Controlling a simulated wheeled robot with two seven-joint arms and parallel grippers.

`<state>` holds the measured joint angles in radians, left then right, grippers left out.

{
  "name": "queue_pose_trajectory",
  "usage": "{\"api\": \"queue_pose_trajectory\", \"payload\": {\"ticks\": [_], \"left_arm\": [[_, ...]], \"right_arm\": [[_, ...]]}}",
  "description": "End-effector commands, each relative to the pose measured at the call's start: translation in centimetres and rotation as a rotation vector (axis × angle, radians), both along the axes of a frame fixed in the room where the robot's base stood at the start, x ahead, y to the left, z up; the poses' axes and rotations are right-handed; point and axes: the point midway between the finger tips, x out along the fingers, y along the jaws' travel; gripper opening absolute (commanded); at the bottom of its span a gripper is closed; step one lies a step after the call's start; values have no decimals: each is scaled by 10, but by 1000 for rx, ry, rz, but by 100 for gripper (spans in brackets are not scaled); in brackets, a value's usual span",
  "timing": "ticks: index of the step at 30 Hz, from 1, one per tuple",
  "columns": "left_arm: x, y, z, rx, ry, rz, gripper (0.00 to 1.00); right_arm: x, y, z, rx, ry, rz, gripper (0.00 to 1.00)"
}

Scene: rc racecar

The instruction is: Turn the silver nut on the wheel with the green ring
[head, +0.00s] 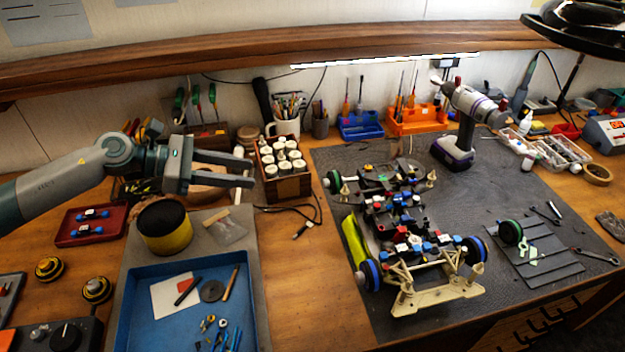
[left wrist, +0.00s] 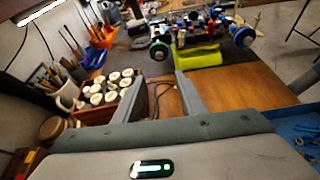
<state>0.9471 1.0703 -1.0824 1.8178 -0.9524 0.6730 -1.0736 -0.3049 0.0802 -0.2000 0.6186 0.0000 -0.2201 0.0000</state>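The RC car chassis (head: 400,215) stands on the dark mat, right of centre. A wheel with a green ring (head: 333,181) is at its far left corner; it also shows in the left wrist view (left wrist: 159,51). The silver nut is too small to make out. Another green-ringed wheel (head: 510,232) is on a grey slatted tray at the right. Blue-ringed wheels (head: 370,275) are at the car's near end. My left gripper (head: 252,173) is open and empty, left of the car and apart from it. Its spread fingers show in the left wrist view (left wrist: 162,80). My right gripper is out of view.
A wooden box of white-capped bottles (head: 284,190) stands just beyond my left fingertips. A blue tray (head: 140,320) with small tools and a yellow-black roll (head: 165,228) are nearer. A cordless drill (head: 462,125) stands behind the car. Bare wood (head: 300,285) lies left of the mat.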

Motion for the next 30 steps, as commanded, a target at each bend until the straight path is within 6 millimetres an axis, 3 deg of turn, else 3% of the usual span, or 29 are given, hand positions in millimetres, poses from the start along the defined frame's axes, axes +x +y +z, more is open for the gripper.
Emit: {"api": "queue_pose_trajectory", "payload": {"ticks": [11,30], "left_arm": [[5,-15,-4,0,0,-1,37],[37,-110,-44,0,2,-1,37]], "right_arm": [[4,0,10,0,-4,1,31],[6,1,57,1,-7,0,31]]}}
